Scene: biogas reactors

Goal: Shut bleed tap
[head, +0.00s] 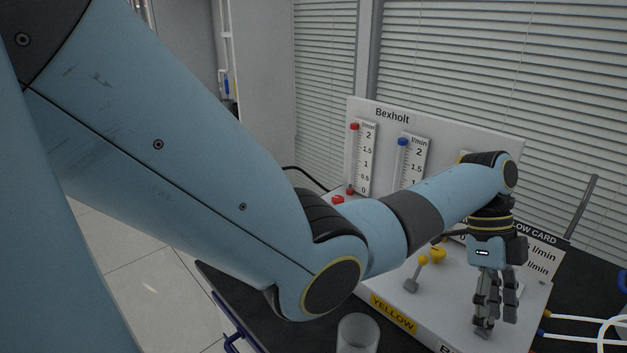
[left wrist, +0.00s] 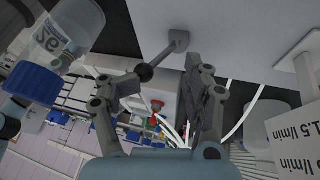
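My left gripper (head: 492,318) points down over the front right of the white flow-meter panel's base (head: 455,310). In the left wrist view the gripper (left wrist: 160,88) is open, with a gap between its fingers. A grey tap lever with a black ball end (left wrist: 145,72) reaches from a grey base (left wrist: 178,38) to the left finger. The ball is right at that fingertip; I cannot tell whether they touch. A grey lever with a yellow ball (head: 422,260) stands left of the gripper, behind the YELLOW label (head: 393,313). The label beneath my gripper is mostly cut off. My right gripper is out of view.
The upright Bexholt board (head: 440,130) carries flow tubes with red (head: 355,126) and blue (head: 403,141) tops. A yellow knob (head: 437,254) sits behind the yellow lever. A clear cup (head: 358,335) stands in front. A flow card (head: 540,250) and white tubing (head: 585,318) are at right.

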